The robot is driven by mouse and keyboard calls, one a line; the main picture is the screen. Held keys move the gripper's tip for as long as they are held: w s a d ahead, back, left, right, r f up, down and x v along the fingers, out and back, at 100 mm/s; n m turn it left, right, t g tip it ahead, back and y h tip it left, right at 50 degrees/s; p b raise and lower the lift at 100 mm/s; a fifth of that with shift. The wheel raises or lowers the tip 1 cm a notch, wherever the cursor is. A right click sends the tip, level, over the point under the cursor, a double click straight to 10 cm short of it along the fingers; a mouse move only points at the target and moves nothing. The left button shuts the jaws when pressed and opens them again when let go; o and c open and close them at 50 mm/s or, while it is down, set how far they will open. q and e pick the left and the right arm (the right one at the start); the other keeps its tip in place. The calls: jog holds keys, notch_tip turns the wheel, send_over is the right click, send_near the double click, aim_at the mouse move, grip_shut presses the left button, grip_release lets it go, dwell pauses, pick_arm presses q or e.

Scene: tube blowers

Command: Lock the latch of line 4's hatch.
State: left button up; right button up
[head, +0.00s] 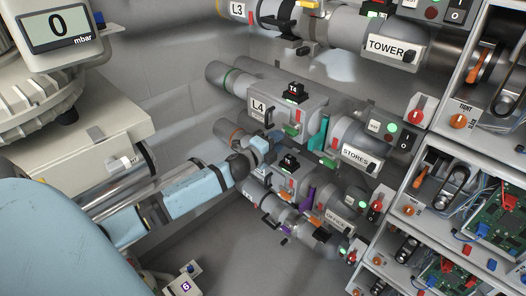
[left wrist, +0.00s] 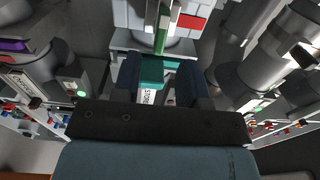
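Line 4's grey housing (head: 306,109) carries an L4 label and a black handle (head: 267,117). A green piece (head: 291,129), likely the latch, is on its near side. In the left wrist view the green piece (left wrist: 161,32) stands upright just beyond my fingers, in front of the pale housing. I cannot tell whether it is locked. My left gripper (head: 268,143) is just below the housing in the head view. In the left wrist view my left gripper (left wrist: 160,77) has its fingers apart. A teal plate (left wrist: 152,70) shows between them; contact is unclear. My right gripper is not in view.
The STORES pipe (head: 359,155) with the teal plate (head: 318,133) continues right of the housing. The L3 and TOWER line (head: 345,25) runs above, and another line with a purple plate (head: 308,197) below. Racks of switches and circuit boards (head: 490,222) stand at right.

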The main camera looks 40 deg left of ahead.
pick_arm(q)
jog(key=s, duration=0.7)
jog(key=shift+a, duration=0.3)
jog(key=s+d+f+n+g+p, duration=0.2)
jog(key=s+d+n, duration=0.3)
jog(key=s+d, duration=0.3)
jog(key=s+d+f+n+g+h+p, duration=0.1)
jog(key=s+d+f+n+g+p, duration=0.1)
jog(key=s+d+f+n+p, duration=0.3)
jog(key=s+d+f+n+g+h+p, duration=0.1)
jog(key=s+d+f+n+g+p, duration=0.2)
jog(key=s+d+n, duration=0.3)
jog(key=s+d, duration=0.5)
jog(key=shift+s+f, duration=0.15)
jog(key=shift+f, duration=0.15)
jog(key=shift+d, duration=0.1)
